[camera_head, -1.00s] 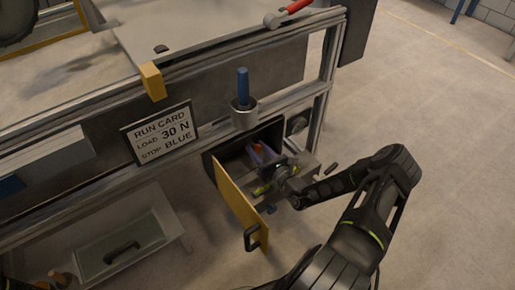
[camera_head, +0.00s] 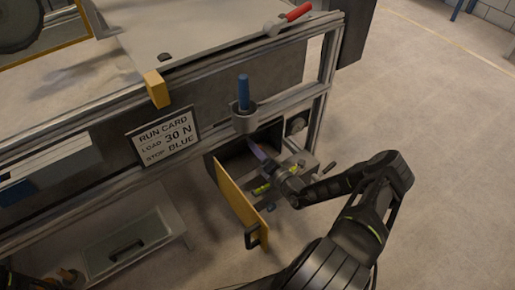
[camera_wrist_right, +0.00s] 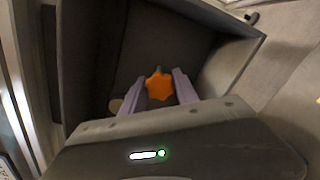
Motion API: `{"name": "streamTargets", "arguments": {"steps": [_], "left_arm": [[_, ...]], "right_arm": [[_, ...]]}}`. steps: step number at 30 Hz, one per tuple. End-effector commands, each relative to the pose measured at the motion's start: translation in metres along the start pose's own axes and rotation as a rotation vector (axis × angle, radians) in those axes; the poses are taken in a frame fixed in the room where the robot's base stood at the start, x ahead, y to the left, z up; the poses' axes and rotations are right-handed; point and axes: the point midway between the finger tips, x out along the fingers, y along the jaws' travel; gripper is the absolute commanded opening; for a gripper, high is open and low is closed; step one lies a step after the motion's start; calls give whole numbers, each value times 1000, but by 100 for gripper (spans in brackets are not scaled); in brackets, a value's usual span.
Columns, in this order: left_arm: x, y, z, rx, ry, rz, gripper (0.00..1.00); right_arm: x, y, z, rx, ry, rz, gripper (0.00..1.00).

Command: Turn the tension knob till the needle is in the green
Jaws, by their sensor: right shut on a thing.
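The tension knob (camera_wrist_right: 160,86) is an orange star-shaped knob inside a dark open box in the right wrist view. My right gripper (camera_wrist_right: 158,90) has its two pale fingers on either side of it and is shut on it. In the head view my right gripper (camera_head: 258,150) reaches into the open compartment (camera_head: 232,165) and the knob is hidden.
A yellow door (camera_head: 238,205) with a dark handle hangs open left of my right gripper. A cup with a blue handle (camera_head: 243,95) sits above the compartment. A run card (camera_head: 163,137) reads 30 N, stop blue. The floor at right is clear.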

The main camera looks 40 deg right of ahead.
Motion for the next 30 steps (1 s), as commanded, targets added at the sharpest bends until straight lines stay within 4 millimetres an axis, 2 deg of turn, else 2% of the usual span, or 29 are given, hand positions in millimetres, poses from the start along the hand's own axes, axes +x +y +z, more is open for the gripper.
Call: {"name": "streamTargets", "arguments": {"steps": [9,15,30], "left_arm": [[-3,1,0,0,0,0,38],[-4,1,0,0,0,0,38],[-4,1,0,0,0,0,38]], "right_arm": [[0,0,1,257,-2,0,0],[0,-1,1,356,-2,-1,0],[0,-1,0,401,-1,-2,0]]}}
